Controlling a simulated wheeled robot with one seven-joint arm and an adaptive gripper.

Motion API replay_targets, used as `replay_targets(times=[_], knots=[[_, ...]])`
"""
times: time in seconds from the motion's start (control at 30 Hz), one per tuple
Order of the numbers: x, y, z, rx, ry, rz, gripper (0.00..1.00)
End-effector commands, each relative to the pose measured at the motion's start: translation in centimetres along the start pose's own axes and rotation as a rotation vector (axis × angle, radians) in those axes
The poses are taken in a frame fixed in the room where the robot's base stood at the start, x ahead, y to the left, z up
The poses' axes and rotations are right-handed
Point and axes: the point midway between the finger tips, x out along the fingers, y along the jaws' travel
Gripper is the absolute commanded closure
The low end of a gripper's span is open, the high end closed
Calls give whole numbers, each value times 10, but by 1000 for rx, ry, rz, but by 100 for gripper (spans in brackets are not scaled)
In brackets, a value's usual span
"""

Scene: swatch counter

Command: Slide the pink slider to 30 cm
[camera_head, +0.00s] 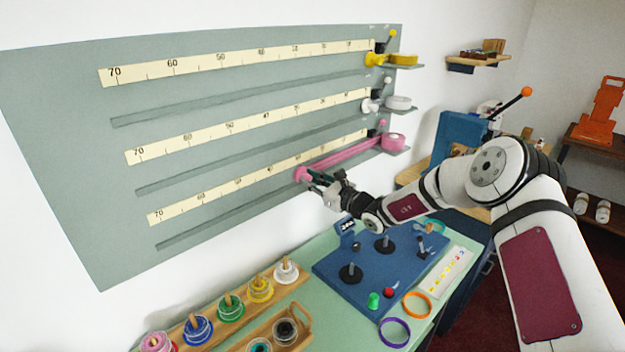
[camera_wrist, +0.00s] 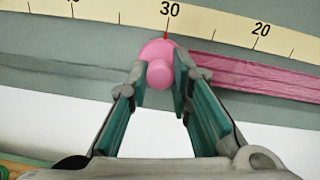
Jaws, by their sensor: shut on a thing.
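The pink slider (camera_head: 301,174) sits in the lowest slot of the grey wall board (camera_head: 75,165). In the wrist view its round pink knob (camera_wrist: 160,72) is between the two fingers of my gripper (camera_wrist: 159,92), which is shut on it. The slider's small red pointer (camera_wrist: 165,37) lines up with the 30 mark on the cream scale (camera_wrist: 215,22), as near as I can tell. A pink ribbon (camera_wrist: 255,77) runs from the slider to the right, toward the pink roll (camera_head: 394,141). My gripper (camera_head: 316,178) also shows in the head view at the slider.
Yellow (camera_head: 376,59) and white (camera_head: 370,105) sliders stand at the right ends of the upper slots. Below the board, a green counter (camera_head: 300,260) bears a blue base with pegs (camera_head: 350,293), rings and a wooden rack of coloured rolls (camera_head: 231,306). The slot left of the pink slider is clear.

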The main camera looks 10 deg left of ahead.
Motion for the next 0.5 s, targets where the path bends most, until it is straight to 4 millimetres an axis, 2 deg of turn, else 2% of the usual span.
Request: replay_targets(times=[0.13, 0.17, 0.23, 0.27, 0.5], knots=[[0, -1, 0, 0, -2, -1, 100], [0, -1, 0, 0, -2, -1, 78], [0, -1, 0, 0, -2, -1, 62], [0, -1, 0, 0, -2, -1, 59], [0, 0, 0, 0, -1, 0, 59]])
